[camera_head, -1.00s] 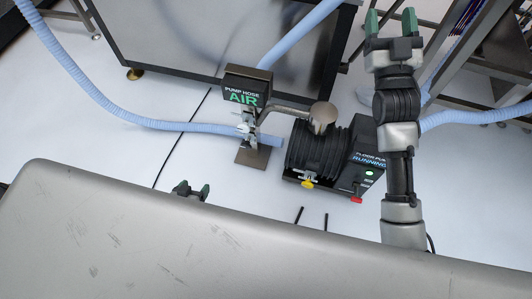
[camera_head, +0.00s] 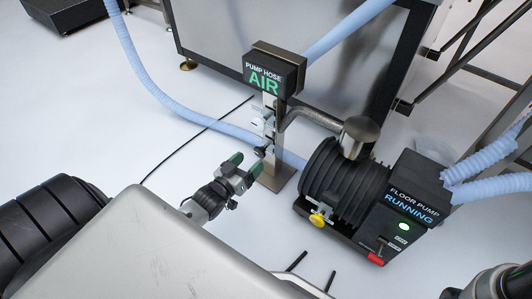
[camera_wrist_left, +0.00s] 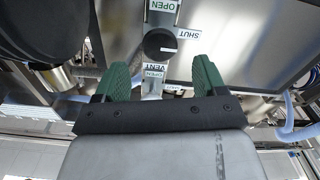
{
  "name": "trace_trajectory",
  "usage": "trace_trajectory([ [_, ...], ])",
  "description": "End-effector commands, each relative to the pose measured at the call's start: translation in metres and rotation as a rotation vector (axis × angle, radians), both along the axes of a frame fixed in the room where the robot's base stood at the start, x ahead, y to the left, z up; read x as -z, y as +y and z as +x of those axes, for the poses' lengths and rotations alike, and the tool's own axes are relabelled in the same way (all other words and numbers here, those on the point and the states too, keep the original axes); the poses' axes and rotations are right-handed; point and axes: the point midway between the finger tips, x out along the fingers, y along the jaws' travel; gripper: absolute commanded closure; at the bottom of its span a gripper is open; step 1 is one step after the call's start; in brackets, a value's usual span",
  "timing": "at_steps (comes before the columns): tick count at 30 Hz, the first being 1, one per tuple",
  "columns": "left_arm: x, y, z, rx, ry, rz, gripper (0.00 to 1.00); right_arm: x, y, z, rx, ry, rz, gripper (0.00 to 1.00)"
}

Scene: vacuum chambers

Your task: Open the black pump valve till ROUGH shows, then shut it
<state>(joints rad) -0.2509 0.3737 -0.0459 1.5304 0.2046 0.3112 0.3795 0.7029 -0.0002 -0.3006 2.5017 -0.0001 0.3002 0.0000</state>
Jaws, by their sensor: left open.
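The black pump valve knob (camera_head: 262,151) is on the post below the pump hose display (camera_head: 264,80), which reads AIR in green. In the left wrist view the round black knob (camera_wrist_left: 159,45) has a pale line towards its right side, where a SHUT label (camera_wrist_left: 202,33) is. An OPEN label (camera_wrist_left: 163,5) is above it. My left gripper (camera_head: 246,165) is open and empty, its green fingertips close to the knob. In the wrist view the knob appears ahead of the gap between the fingertips (camera_wrist_left: 161,75), not visibly gripped.
The floor pump (camera_head: 352,195) stands right of the post; its panel reads RUNNING with a green light. A metal pipe (camera_head: 315,117) joins post and pump. A VENT OPEN label (camera_wrist_left: 153,70) is below the knob. Blue hoses (camera_head: 150,90) run behind. Floor left of the post is mostly clear.

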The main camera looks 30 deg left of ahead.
Motion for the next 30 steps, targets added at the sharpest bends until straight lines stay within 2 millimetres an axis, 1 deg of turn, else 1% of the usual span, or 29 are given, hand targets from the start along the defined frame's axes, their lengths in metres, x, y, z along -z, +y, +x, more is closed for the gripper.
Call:
trace_trajectory([
  [1, 0.005, -0.001, 0.012, 0.001, -0.005, 0.001, 0.29, 0.013, 0.0, 0.0, 0.0, 0.001, 0.0, 0.38],
  [3, 0.005, -0.002, 0.026, 0.001, -0.005, 0.001, 0.29, 0.022, 0.0, 0.001, 0.0, 0.002, 0.0, 0.38],
  [9, 0.005, -0.005, 0.059, 0.001, -0.002, 0.002, 0.29, 0.042, 0.0, 0.001, 0.0, 0.003, 0.0, 0.38],
  [12, 0.004, -0.006, 0.07, 0.0, 0.001, 0.002, 0.29, 0.047, 0.0, 0.001, 0.001, 0.003, -0.001, 0.38],
  [16, 0.002, -0.006, 0.077, 0.0, 0.001, 0.001, 0.29, 0.05, 0.0, 0.001, 0.001, 0.003, -0.001, 0.38],
  [24, 0.001, -0.006, 0.078, 0.0, 0.003, 0.001, 0.29, 0.049, 0.0, 0.001, 0.001, 0.003, -0.001, 0.38],
  [26, 0.001, -0.006, 0.078, 0.0, 0.003, 0.001, 0.37, 0.049, 0.0, 0.001, 0.001, 0.003, -0.001, 0.38],
  [30, 0.001, -0.006, 0.077, 0.0, 0.003, 0.001, 0.58, 0.049, 0.0, 0.001, 0.001, 0.003, -0.001, 0.38],
])
